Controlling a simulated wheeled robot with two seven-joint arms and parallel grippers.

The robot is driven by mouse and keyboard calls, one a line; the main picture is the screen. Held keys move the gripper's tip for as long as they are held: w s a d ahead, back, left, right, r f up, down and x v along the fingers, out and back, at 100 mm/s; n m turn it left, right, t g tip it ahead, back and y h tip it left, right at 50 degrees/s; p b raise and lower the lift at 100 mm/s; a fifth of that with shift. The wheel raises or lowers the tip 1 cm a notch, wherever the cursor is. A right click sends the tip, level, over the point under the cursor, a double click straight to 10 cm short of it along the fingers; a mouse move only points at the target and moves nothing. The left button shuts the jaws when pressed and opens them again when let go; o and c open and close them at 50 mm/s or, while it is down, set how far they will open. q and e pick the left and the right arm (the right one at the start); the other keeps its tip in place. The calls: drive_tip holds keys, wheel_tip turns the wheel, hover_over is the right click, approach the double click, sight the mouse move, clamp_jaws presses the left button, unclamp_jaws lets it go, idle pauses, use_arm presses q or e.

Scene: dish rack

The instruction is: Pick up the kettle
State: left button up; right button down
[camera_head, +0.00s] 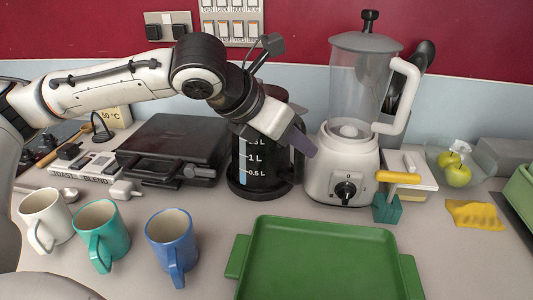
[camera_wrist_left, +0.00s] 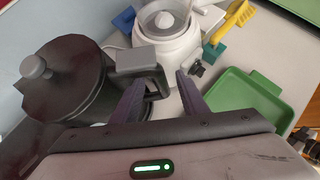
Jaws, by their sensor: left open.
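The kettle (camera_head: 262,172) is black with a level window marked in litres. It stands upright on the counter left of the blender, its upper part partly hidden by my left arm. In the left wrist view the kettle (camera_wrist_left: 68,75) shows its round lid and knob at the left, with its handle (camera_wrist_left: 140,60) pointing toward the blender. My left gripper (camera_head: 303,142) is at the kettle's handle side. In the left wrist view the open fingers (camera_wrist_left: 160,97) have part of the handle between them; I cannot tell whether they touch it. My right gripper is not in view.
The blender (camera_head: 343,175) stands close right of the kettle. A black grill (camera_head: 175,140) is to its left. A green tray (camera_head: 320,255) lies in front. Blue (camera_head: 171,235), teal (camera_head: 102,232) and white (camera_head: 45,215) mugs stand front left. A yellow-handled item (camera_head: 398,177) is right of the blender.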

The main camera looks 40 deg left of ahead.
use_arm(q)
drive_tip(key=shift+w+f, duration=0.25)
drive_tip(key=shift+w, duration=0.05)
drive_tip(key=shift+c, duration=0.4)
clamp_jaws()
drive_tip(key=shift+w+r, duration=0.1)
drive_tip(key=shift+r, duration=0.1)
idle(0.6)
